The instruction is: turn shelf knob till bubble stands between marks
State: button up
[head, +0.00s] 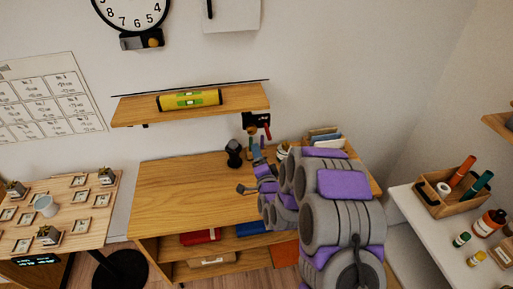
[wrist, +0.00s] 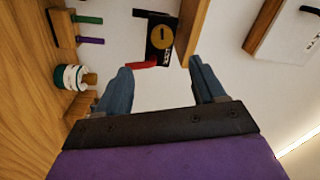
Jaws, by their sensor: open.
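A yellow spirit level (head: 189,99) with green vials lies on the wooden wall shelf (head: 245,101). The bubble is too small to place against the marks. A black bracket (head: 257,120) with a red handle (head: 267,133) hangs under the shelf's right end. In the wrist view, the black bracket (wrist: 158,52) bears a yellow disc, and the red handle (wrist: 141,65) sticks out beside it. My gripper (wrist: 160,68) is open and empty, its blue-grey fingers apart and pointing towards the bracket. In the head view my gripper (head: 250,170) is below the bracket, above the cabinet.
The wooden cabinet (head: 170,185) stands below, its left top clear. A dark object (head: 234,152) stands at its back. A white-and-green roll (wrist: 70,77) and coloured pegs (wrist: 88,19) show in the wrist view. A side table (head: 432,214) with bottles is at right.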

jog(key=v, duration=0.3)
dwell(0.6)
jog(key=s+d+r+n+g+h, duration=0.1)
jog(key=s+d+r+n+g, duration=0.2)
jog(key=s, duration=1.2)
jog(key=s+d+r+n+g+h+b, duration=0.1)
jog(key=s+d+r+n+g, duration=0.3)
jog(key=s+d+g, duration=0.5)
jog(key=s+d+r+n+g+h, duration=0.3)
jog(key=s+d+g, duration=0.3)
jog(key=s, duration=1.6)
jog(key=shift+r+n+g, duration=0.4)
jog(key=shift+r+g, duration=0.15)
jog(key=shift+g, duration=0.15)
